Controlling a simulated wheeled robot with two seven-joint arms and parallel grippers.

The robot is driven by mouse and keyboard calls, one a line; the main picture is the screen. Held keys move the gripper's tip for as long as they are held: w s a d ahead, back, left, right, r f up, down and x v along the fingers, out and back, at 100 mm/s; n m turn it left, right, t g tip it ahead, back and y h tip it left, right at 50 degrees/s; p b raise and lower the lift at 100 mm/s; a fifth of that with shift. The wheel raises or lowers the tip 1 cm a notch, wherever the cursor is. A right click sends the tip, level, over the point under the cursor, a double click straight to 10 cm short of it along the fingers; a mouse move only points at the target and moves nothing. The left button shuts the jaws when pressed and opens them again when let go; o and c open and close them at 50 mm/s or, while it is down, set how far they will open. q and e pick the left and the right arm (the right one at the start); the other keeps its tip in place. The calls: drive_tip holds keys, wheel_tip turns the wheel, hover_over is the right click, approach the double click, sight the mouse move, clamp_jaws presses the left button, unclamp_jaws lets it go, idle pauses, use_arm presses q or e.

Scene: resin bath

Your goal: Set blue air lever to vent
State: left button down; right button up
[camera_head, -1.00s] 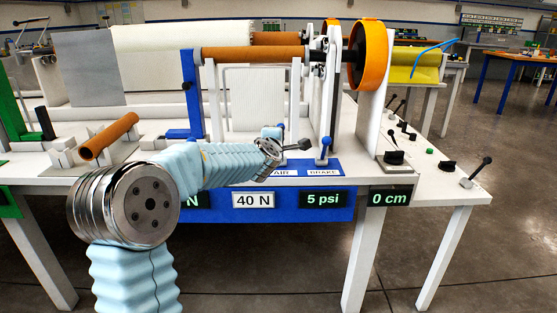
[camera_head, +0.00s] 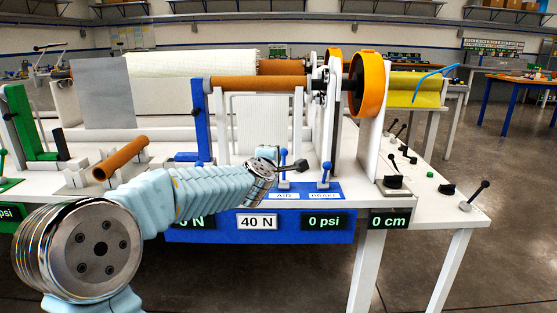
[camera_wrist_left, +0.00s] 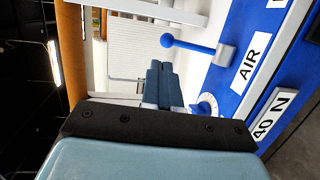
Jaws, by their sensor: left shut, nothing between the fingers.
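The air lever, a blue lever with a ball knob (camera_head: 283,155), stands behind the AIR label on the blue front panel (camera_head: 230,232). The left wrist view shows its blue ball (camera_wrist_left: 167,41) and shaft beside a grey block, next to the AIR label (camera_wrist_left: 250,61). My left gripper (camera_head: 300,165) is by the lever; in the left wrist view its blue-grey fingers (camera_wrist_left: 161,68) are together and empty, just below the ball in the picture. I see a small gap; the depth is unclear. The pressure display (camera_head: 324,222) reads 0 psi. My right gripper is not in view.
A second blue lever (camera_head: 325,172) stands close on the right, at the brake label. A blue upright (camera_head: 200,125) and an orange-brown roller (camera_head: 265,83) are behind. Black levers (camera_head: 478,193) stand on the bench's right end. A loose orange-brown roll (camera_head: 121,158) lies at left.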

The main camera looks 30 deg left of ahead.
use_arm(q)
drive_tip(key=shift+s+d+r+p, duration=0.2)
drive_tip(key=shift+s+r, duration=0.15)
drive_tip(key=shift+s, duration=0.3)
drive_tip(key=shift+s+d+r+p, duration=0.1)
drive_tip(key=shift+s+d+r, duration=0.1)
drive_tip(key=shift+s+r, duration=0.3)
drive_tip(key=shift+s+d+r+p, duration=0.1)
drive_tip(key=shift+s+d+r, duration=0.15)
drive_tip(key=shift+s, duration=0.5)
